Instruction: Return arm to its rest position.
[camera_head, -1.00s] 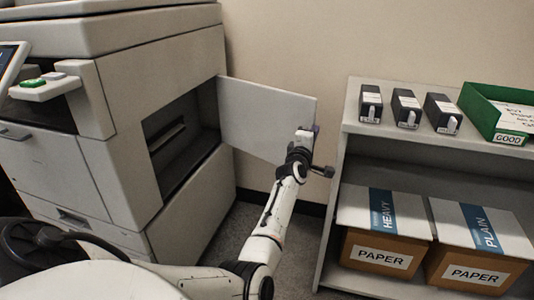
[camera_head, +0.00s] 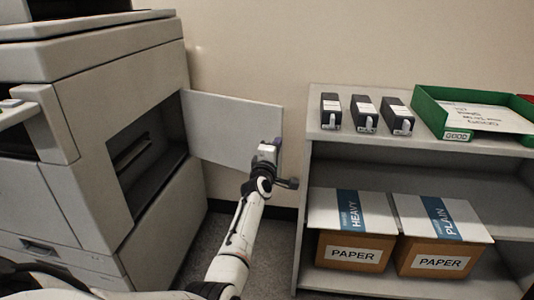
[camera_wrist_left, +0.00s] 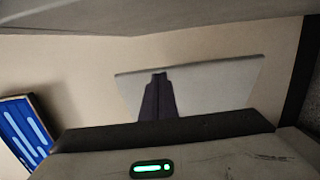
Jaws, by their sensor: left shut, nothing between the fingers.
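My left arm (camera_head: 241,232) comes up from the bottom of the head view. Its left gripper (camera_head: 276,143) is in front of the right edge of the printer's open door panel (camera_head: 225,122). I cannot tell whether it touches the panel. In the left wrist view the dark fingers (camera_wrist_left: 158,98) are together, with nothing between them, against a pale panel (camera_wrist_left: 215,88). My right gripper is not in view.
The large printer (camera_head: 85,80) stands at left with its side opening (camera_head: 140,165) uncovered. At right, a shelf (camera_head: 330,160) holds several dark cartridges (camera_head: 365,113), a green tray (camera_head: 428,108) and two paper boxes (camera_head: 352,250). Floor shows between printer and shelf.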

